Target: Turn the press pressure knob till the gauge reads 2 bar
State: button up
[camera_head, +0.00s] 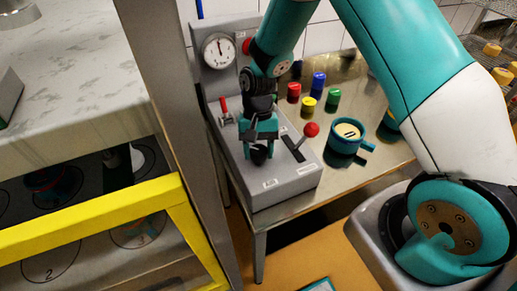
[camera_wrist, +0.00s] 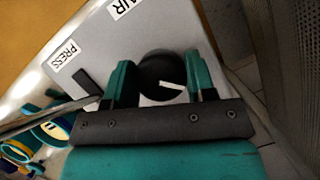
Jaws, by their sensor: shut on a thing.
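The black pressure knob (camera_head: 259,155) sits on the sloping top of the grey press panel (camera_head: 285,187). In the wrist view the knob (camera_wrist: 158,72) lies between my two teal fingers, its white pointer mark towards the right finger. My gripper (camera_head: 260,146) comes down from above and is shut on the knob; in the wrist view my gripper (camera_wrist: 161,82) touches it from both sides. The round white gauge (camera_head: 218,51) stands on the panel's upright back. Its dark needle points roughly straight up; its numbers are too small to read.
A red-handled switch (camera_head: 225,111) and a red-ball lever (camera_head: 311,129) flank my gripper. A grey post (camera_head: 192,130) and yellow-framed rack (camera_head: 95,215) are close on the left.

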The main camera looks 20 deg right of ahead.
jog(key=shift+w, duration=0.15)
jog(key=o, duration=0.9)
jog(key=b+v, duration=0.3)
jog(key=v, duration=1.4)
jog(key=shift+r, duration=0.25)
notch_tip(320, 180, up, 3)
jog(key=n+t, duration=0.1)
jog(key=n, duration=0.1)
send_over(255, 146)
jog(key=s+a+n+t, duration=0.1)
jog(key=s+n, duration=0.2)
jog(key=s, duration=0.3)
jog(key=s+a+r+n+t+y+b, duration=0.1)
jog(key=s+a+n, duration=0.1)
jog(key=s, duration=0.5)
jog(key=s+a+r+n+t+y, duration=0.1)
jog(key=s+n, duration=0.3)
jog(key=s, duration=0.3)
jog(key=shift+a+r+n+b, duration=0.15)
jog(key=shift+r+n+b, duration=0.05)
jog(key=shift+n+b, duration=0.15)
